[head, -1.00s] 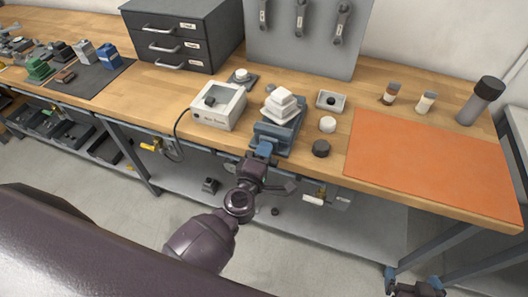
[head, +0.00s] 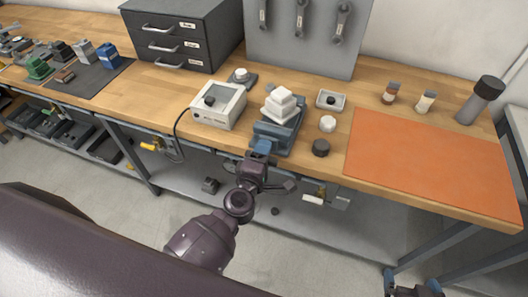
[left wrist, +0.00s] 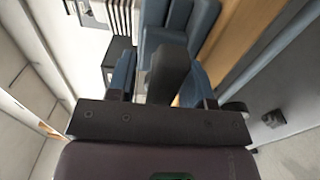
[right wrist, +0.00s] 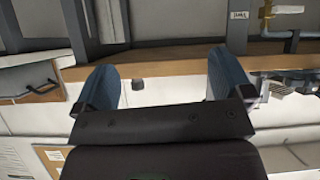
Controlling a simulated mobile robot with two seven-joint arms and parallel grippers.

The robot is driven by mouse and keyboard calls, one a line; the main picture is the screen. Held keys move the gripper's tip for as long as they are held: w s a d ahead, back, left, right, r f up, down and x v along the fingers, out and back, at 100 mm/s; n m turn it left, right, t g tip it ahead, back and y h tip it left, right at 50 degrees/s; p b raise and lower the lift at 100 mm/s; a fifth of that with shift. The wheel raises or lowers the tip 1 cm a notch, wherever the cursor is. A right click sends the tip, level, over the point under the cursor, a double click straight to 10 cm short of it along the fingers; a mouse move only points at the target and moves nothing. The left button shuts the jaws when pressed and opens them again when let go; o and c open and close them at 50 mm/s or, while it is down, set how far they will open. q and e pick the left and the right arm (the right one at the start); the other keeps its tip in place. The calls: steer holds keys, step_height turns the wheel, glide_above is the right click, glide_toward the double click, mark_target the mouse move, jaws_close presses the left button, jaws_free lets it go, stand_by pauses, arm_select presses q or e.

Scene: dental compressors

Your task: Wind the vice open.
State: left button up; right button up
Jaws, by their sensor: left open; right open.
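The blue-grey vice (head: 276,134) stands at the bench's front edge, with a stepped white block (head: 280,104) at its top. My left gripper (head: 262,150) is at the front end of the vice. In the left wrist view the open fingers of my left gripper (left wrist: 160,75) stand either side of a dark upright part (left wrist: 168,72) in front of the blue vice body (left wrist: 182,22). I cannot tell whether the fingers touch it. The vice handle is not clear in the head view. My right gripper (head: 412,289) is low at the bottom right, open and empty in the right wrist view (right wrist: 163,78).
A white box with a clear lid (head: 219,106) stands left of the vice. An orange mat (head: 430,160) covers the bench's right part. A lower shelf (head: 330,225) runs beneath.

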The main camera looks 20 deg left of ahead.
arm_select(q)
steer(key=shift+s, duration=0.4)
steer(key=s, duration=0.9)
steer(key=shift+s+a+b, duration=0.2)
steer(key=shift+s+b, duration=0.2)
steer(key=shift+b, duration=0.05)
